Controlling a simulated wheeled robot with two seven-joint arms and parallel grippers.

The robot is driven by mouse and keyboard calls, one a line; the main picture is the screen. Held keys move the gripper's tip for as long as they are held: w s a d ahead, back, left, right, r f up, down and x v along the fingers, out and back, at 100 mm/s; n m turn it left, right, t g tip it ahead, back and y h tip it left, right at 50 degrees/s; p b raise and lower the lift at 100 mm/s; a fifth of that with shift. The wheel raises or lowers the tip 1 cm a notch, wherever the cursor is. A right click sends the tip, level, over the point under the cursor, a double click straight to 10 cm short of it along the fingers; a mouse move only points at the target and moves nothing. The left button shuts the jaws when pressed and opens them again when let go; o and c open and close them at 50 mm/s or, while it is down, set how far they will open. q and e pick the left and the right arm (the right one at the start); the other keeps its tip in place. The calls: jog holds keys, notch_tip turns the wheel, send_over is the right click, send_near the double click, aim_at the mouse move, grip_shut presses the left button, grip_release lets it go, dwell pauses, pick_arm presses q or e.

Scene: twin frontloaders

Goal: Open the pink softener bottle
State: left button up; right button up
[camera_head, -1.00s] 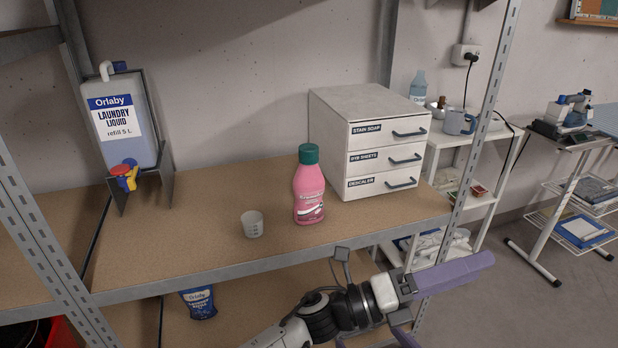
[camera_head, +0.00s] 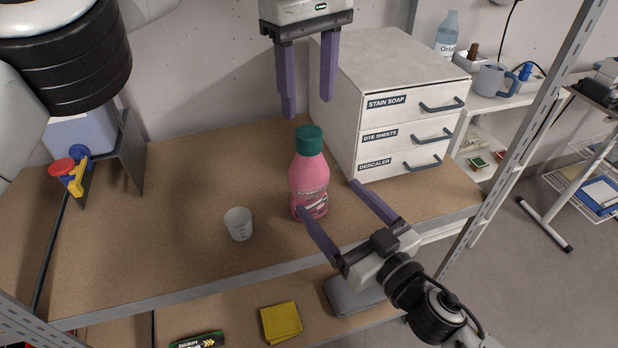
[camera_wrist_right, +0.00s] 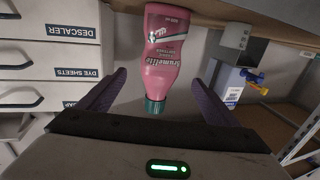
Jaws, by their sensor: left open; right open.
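The pink softener bottle (camera_head: 309,183) stands upright on the shelf board, with its green cap (camera_head: 310,139) on. My left gripper (camera_head: 308,105) is open above and behind the cap, its purple fingers pointing down, one to each side of the cap in the picture. My right gripper (camera_head: 328,195) is open in front of the bottle, its fingers reaching toward the lower part; its left finger overlaps the bottle in the picture, and I cannot tell whether it touches. In the right wrist view, the bottle (camera_wrist_right: 164,50) appears upside down between the open fingers.
A white measuring cup (camera_head: 238,224) stands left of the bottle. A white drawer unit (camera_head: 385,115) stands close behind to the right. The laundry liquid canister (camera_head: 85,140) is at the left, partly hidden by my arm. The board (camera_head: 160,240) is free left of the cup.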

aim_at(308, 174)
pick_arm(q)
jog(key=shift+s, duration=0.1)
pick_arm(e)
jog(key=x, duration=0.9)
jog(key=shift+w+a, duration=0.2)
jog(key=shift+w, duration=0.1)
jog(key=shift+c, duration=0.2)
jog(key=c, duration=1.8)
grip_shut()
pick_arm(q)
jog(key=m, duration=0.4)
jog(key=shift+d, duration=0.1)
jog(key=m, duration=0.4)
jog(key=shift+f+m, duration=0.15)
jog(key=shift+m, duration=0.25)
jog(key=shift+f, duration=3.9)
